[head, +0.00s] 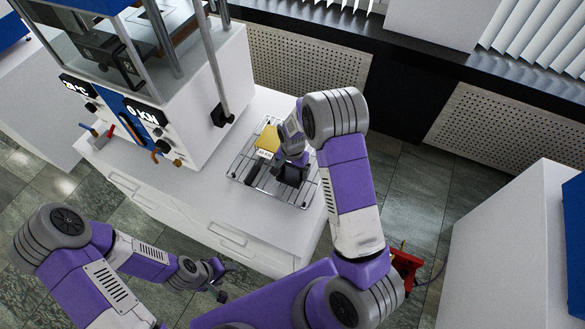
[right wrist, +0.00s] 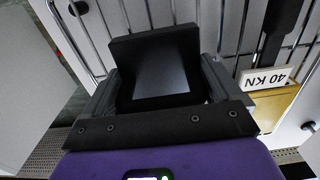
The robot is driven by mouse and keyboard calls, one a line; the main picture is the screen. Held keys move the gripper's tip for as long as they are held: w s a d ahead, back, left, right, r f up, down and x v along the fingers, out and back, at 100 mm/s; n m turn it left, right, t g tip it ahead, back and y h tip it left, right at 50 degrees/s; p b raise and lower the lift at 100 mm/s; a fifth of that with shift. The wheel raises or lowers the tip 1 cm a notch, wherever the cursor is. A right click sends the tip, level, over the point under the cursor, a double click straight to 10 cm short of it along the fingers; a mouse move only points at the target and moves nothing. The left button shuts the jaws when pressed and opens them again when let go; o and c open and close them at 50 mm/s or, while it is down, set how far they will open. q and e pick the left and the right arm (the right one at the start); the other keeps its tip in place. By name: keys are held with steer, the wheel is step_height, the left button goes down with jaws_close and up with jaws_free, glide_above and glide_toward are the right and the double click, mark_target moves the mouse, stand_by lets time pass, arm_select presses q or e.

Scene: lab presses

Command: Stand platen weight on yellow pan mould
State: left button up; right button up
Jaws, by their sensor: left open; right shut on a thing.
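The yellow pan mould (head: 268,138) lies on a wire rack, with a white "40 KN" label and a dark handle pointing toward the front. It also shows in the right wrist view (right wrist: 277,106), to the right of my gripper. My right gripper (head: 291,163) is shut on a black block, which I take as the platen weight (head: 290,175). In the right wrist view the block (right wrist: 162,65) sits between the two fingers, beside the mould. I cannot tell whether it touches the rack. My left gripper (head: 217,281) is open and empty, low in front of the bench.
The wire rack (head: 305,196) rests on the white bench (head: 215,200). A press (head: 165,110) with a "0 KN" display and metal columns stands left of the rack. Another white unit (head: 500,250) stands at the right. Bench top in front of the press is clear.

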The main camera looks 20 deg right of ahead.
steer(key=shift+w+f, duration=0.1)
steer(key=o, duration=0.8)
steer(key=shift+o, duration=0.2)
steer(key=shift+r, duration=0.3)
step_height(320, 180, up, 12)
steer(key=shift+f+p, duration=0.15)
steer(key=shift+p, duration=0.65)
